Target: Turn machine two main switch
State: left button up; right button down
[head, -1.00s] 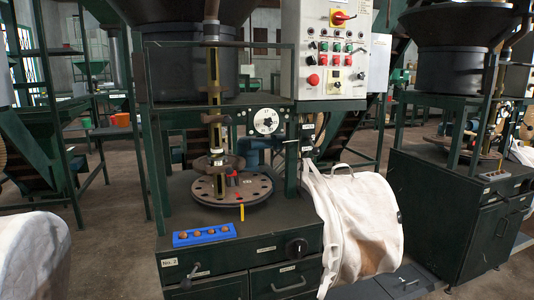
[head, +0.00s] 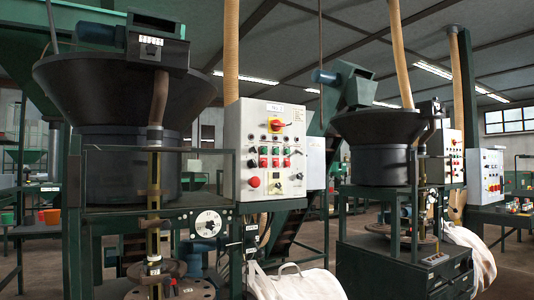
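In the head view a pale control panel (head: 266,155) is mounted on the right of the near machine (head: 140,130). A red rotary main switch on a yellow plate (head: 276,125) sits near its top, with the red handle lying about level. Below it are rows of red, green and black buttons, and a large red button (head: 253,182) at lower left. Neither of my grippers is in view.
A second machine (head: 378,145) with its own panel (head: 446,156) stands to the right. Another panel (head: 486,176) is farther right. A white bag (head: 300,282) hangs below the near panel. The space directly before the near panel looks clear.

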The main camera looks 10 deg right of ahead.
aim_at(276, 125)
jog(key=z, duration=0.15)
jog(key=i, duration=0.9)
jog(key=u, duration=0.15)
